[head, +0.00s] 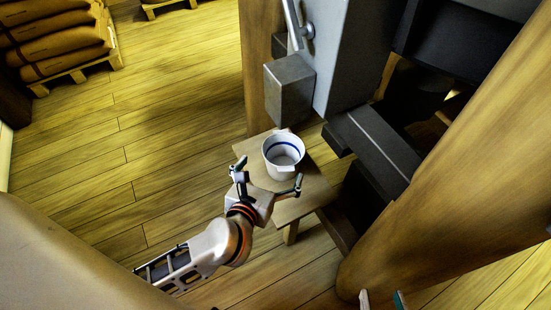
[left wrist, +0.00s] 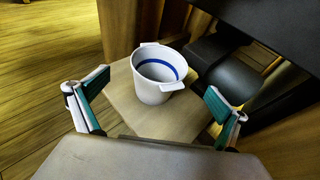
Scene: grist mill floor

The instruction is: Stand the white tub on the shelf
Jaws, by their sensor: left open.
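The white tub (head: 285,168), with a blue band inside and lug handles at its rim, stands upright on a small wooden stool (head: 312,190). My left gripper (head: 269,177) is open at the near side of the tub, with nothing in its fingers. In the left wrist view the tub (left wrist: 155,92) stands ahead, beyond and between the spread fingers (left wrist: 158,108), apart from both. Two fingertips of my right gripper (head: 382,299) show at the bottom edge, spread apart with nothing seen between them. I cannot make out a shelf for certain.
A grey metal box (head: 289,90) and a pale blue-grey panel (head: 330,60) hang close behind the tub. Dark beams (head: 372,145) and a thick wooden post (head: 440,160) stand to the right. Sacks on a pallet (head: 60,45) lie far left. The plank floor at left is clear.

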